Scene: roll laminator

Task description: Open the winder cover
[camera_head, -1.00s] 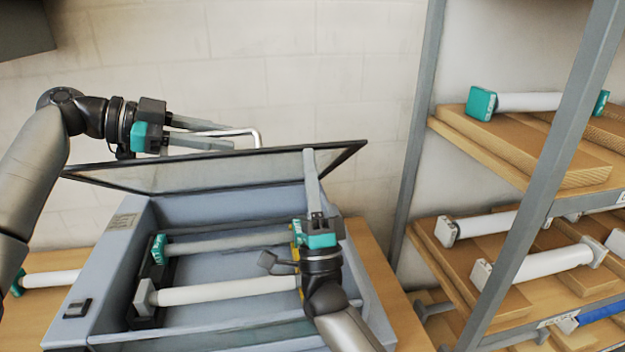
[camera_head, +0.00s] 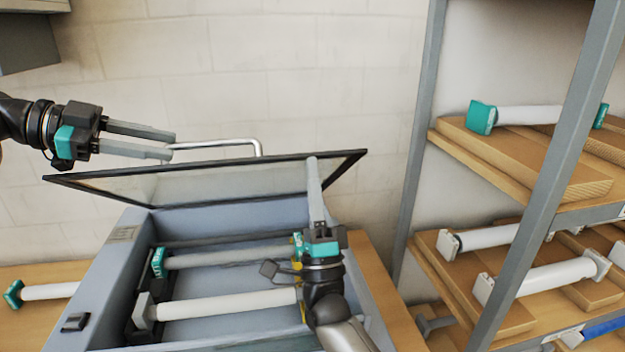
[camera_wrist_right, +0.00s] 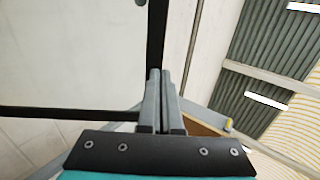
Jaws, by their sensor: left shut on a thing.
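The winder cover (camera_head: 230,187) is a clear panel in a dark frame, standing raised and tilted at the back of the grey laminator (camera_head: 95,280). Its metal handle (camera_head: 225,142) runs along its upper edge. My left gripper (camera_head: 172,146) is at the left end of the handle, its fingertips shut on it. My right gripper (camera_head: 312,165) is shut, pointing up in front of the cover's right part; in the right wrist view its fingers (camera_wrist_right: 160,78) lie together by the cover's dark frame (camera_wrist_right: 156,35). I cannot tell whether they touch it.
Inside the open laminator lie a teal-ended roll (camera_head: 225,255) and a pale roll (camera_head: 225,303). Another roll (camera_head: 45,291) lies on the wooden table at left. A shelf rack (camera_head: 412,130) with several rolls stands at right. A pale wall is behind.

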